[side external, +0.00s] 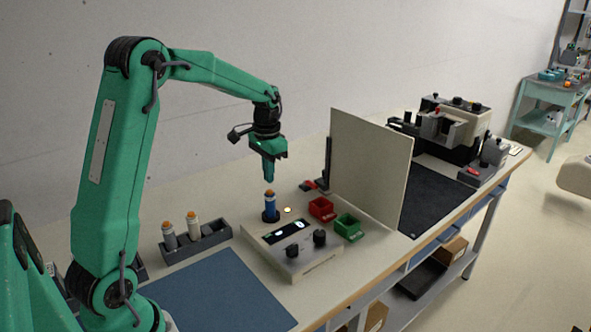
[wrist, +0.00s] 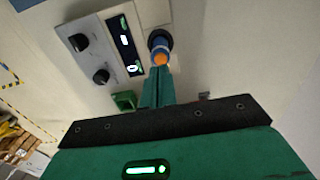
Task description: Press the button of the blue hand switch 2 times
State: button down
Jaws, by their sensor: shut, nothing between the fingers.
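The blue hand switch (side external: 270,207) stands upright in a dark round holder on the table, with an orange button on top. In the wrist view the blue hand switch (wrist: 163,47) shows just beyond my fingertips, its orange button facing the camera. My gripper (side external: 268,180) is shut and empty, pointing down above the switch. A small gap seems to show between the fingertips and the button in the side view. In the wrist view my gripper (wrist: 158,72) has its tips close to the button; whether they touch cannot be told there.
A grey control box (side external: 290,252) with knobs and lit display stands in front of the switch. Red (side external: 321,208) and green (side external: 348,224) bins and an upright panel (side external: 370,165) stand to the right.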

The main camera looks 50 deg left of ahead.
aim_at(269, 192)
jog(key=shift+f, duration=1.45)
jog(key=shift+f, duration=0.15)
jog(key=shift+f, duration=0.9)
notch_tip(269, 192, up, 15)
jog(key=shift+w+r, duration=0.15)
dwell(2.2)
